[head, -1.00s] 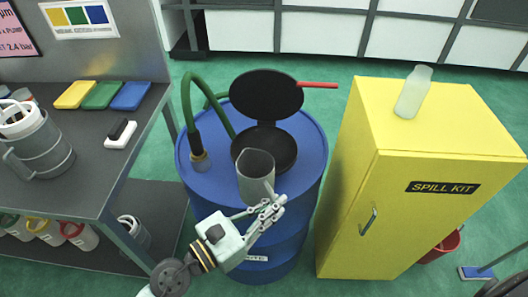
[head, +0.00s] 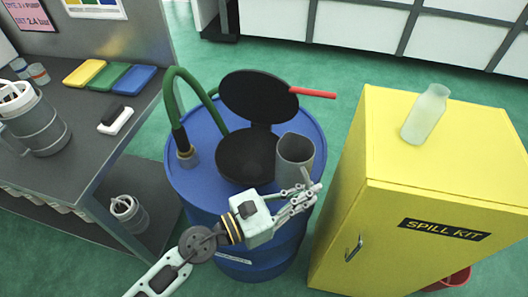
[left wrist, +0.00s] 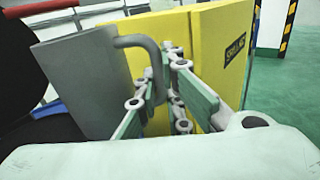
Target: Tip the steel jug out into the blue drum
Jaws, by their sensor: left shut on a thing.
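The steel jug (head: 295,156) is a plain grey vessel, held about upright over the right side of the blue drum's top (head: 187,190). My left gripper (head: 305,196) is shut on the jug's handle; the left wrist view shows its fingers (left wrist: 158,95) around the grey handle and the jug's wall (left wrist: 85,85) beside it. The drum has a round black funnel (head: 240,160) with its lid (head: 258,95) raised behind it. The jug is to the right of the funnel's opening. The jug's contents cannot be made out. My right gripper is out of view.
A green hose (head: 172,90) rises from the drum's left. A red handle (head: 315,93) sticks out right from the lid. A yellow spill kit cabinet (head: 400,190) with a translucent bottle (head: 426,114) on top stands close right. A grey bench (head: 75,165) stands left.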

